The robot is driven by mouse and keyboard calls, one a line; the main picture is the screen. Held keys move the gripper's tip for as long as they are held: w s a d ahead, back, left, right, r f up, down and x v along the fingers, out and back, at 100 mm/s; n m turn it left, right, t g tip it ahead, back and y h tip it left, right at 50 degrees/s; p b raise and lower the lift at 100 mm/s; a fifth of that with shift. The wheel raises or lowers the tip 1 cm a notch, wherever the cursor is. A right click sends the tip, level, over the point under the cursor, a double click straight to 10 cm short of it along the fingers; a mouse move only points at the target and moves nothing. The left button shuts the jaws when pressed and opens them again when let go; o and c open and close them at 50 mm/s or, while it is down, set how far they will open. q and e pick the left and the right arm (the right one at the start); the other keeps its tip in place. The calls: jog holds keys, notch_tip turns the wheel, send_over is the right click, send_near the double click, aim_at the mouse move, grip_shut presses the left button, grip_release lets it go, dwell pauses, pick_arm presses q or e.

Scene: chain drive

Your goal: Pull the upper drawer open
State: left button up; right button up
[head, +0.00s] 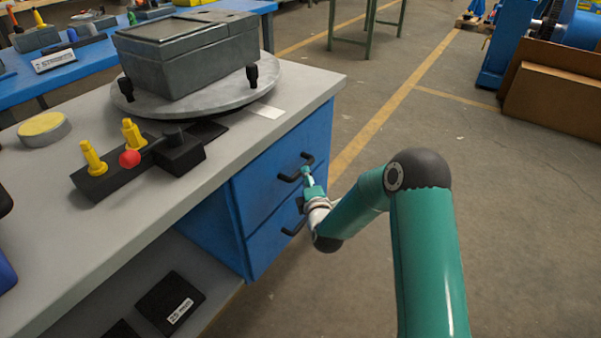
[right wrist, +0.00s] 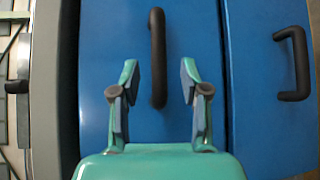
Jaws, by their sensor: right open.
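The upper drawer (head: 258,187) is a blue front just under the grey worktop and looks flush with the cabinet. Its black bar handle (head: 296,168) shows in the head view. My right gripper (head: 306,176) is green, open, and close to that handle. In the right wrist view the upper handle (right wrist: 157,50) runs up and down between the two open fingertips (right wrist: 159,78), with a gap on both sides. The upper drawer front (right wrist: 110,40) fills the middle of that view. My left gripper is not in view.
The lower drawer (head: 262,245) has its own black handle (right wrist: 292,65). The grey worktop (head: 60,240) carries a round turntable (head: 268,75) with a grey box (head: 190,55) and a black fixture with yellow pegs (head: 95,180).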

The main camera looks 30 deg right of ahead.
jog(key=x, duration=0.5)
jog(key=shift+w+d, duration=0.15)
jog(key=shift+w, duration=0.15)
grip_shut()
jog(key=shift+f, duration=0.1)
